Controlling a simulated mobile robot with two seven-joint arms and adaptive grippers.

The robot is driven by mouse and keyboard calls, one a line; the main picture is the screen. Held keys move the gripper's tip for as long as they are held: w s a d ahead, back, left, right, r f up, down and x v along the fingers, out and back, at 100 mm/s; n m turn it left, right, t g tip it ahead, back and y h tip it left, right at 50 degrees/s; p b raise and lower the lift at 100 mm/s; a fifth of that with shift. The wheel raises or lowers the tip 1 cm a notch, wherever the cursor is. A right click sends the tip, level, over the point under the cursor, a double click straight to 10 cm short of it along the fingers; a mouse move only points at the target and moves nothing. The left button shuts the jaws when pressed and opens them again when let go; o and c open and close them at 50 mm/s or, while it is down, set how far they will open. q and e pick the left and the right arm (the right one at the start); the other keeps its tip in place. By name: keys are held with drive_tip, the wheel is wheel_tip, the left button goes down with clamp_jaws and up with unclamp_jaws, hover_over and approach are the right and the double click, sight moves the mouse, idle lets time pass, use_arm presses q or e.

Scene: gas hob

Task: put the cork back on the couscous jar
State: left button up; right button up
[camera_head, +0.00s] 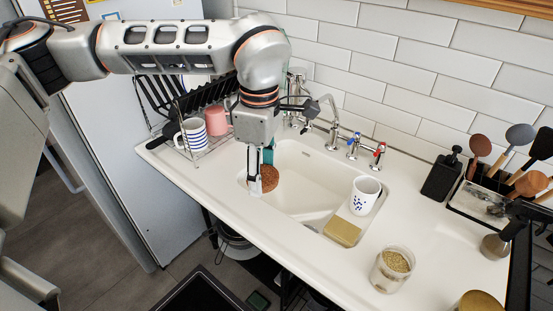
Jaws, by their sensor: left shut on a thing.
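My left gripper (257,186) points down over the left front part of the sink, shut on a round brown cork (269,178). The cork is held on edge, partly behind the fingers. The couscous jar (391,270) is clear glass, stands upright and uncovered on the counter at the front right, and holds pale grain. The gripper and cork are well to the left of the jar and apart from it. My right gripper is not in view.
The white sink (305,170) has a blue-dotted cup (364,195) and a yellow sponge (342,232) at its right end. Mugs stand in a dish rack (206,146) at the left. A soap dispenser (441,177) and utensils are at the right. Counter around the jar is mostly clear.

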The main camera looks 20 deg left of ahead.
use_arm(q)
drive_tip(key=s+a+f+m, duration=0.2)
drive_tip(key=a+f+m, duration=0.4)
drive_tip(key=m, duration=1.2)
drive_tip(key=shift+s+a+f, duration=0.2)
drive_tip(key=shift+a+f, duration=0.05)
drive_tip(key=shift+f, duration=0.65)
